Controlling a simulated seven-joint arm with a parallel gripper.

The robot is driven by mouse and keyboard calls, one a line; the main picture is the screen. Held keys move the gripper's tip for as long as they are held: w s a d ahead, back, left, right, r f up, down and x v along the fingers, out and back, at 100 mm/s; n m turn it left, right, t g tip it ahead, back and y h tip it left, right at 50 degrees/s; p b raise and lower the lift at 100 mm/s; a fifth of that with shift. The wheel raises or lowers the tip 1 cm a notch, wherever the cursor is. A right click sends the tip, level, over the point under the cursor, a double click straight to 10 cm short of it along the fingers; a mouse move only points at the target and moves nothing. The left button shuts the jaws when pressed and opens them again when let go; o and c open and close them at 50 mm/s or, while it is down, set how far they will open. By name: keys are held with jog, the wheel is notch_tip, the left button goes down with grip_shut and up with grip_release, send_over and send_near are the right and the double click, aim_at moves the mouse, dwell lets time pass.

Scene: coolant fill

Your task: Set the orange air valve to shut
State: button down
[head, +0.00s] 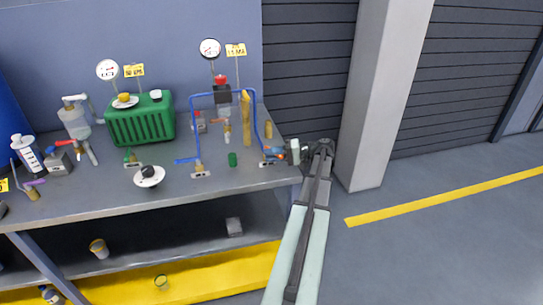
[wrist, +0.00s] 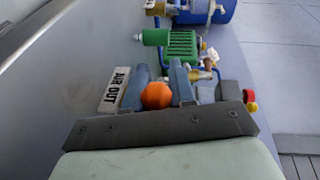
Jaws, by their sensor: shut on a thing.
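The orange air valve shows in the wrist view as a round orange knob (wrist: 157,95) between the two blue-grey fingers of my gripper (wrist: 159,82). My gripper is shut on this knob. A white AIR OUT label (wrist: 113,90) stands just left of the fingers. In the head view my gripper (head: 306,152) reaches the right end of the bench. The orange knob (head: 281,155) shows only as a small patch there, beside red and blue parts. The valve body is mostly hidden, and I cannot tell its set position.
The grey bench (head: 100,200) holds a green ribbed tank (head: 140,122), blue piping (head: 192,125), two gauges (head: 108,70) and a red-topped valve (head: 221,82). A pale pillar (head: 375,110) stands right of my arm. The floor further right is clear.

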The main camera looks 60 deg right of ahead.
jog(key=c, duration=1)
grip_release()
jog(key=shift+c, duration=0.2)
jog(key=v, duration=0.7)
jog(key=shift+s+d, duration=0.1)
jog(key=shift+s, duration=0.15)
jog(key=shift+c, duration=0.3)
